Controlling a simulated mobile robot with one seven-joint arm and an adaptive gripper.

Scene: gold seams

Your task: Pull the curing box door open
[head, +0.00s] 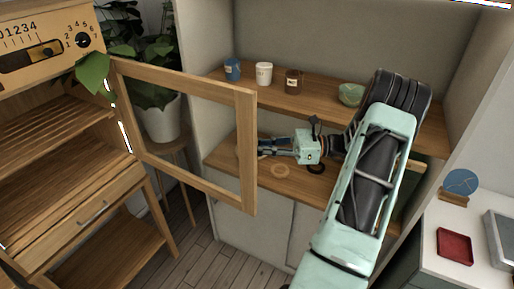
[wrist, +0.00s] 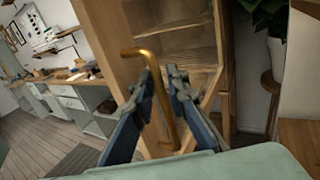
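The curing box (head: 60,150) is the wooden cabinet with slatted shelves at the left of the head view. Its framed door (head: 246,150) stands swung out from the box, with a wide opening between them. In the wrist view, a brass bar handle (wrist: 137,53) runs between the two fingers of my gripper (wrist: 163,75). The fingers lie close on both sides of the bar; whether both touch it is unclear. In the head view, my gripper (head: 262,146) is at the door's free edge, and the frame partly hides the fingertips.
A shelf (head: 325,108) behind the door bears a blue cup (head: 232,69), a white cup (head: 264,73), a brown cup (head: 293,81) and a green bowl (head: 350,94). A potted plant (head: 158,118) stands behind the door. A white counter (head: 432,225) is at the right.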

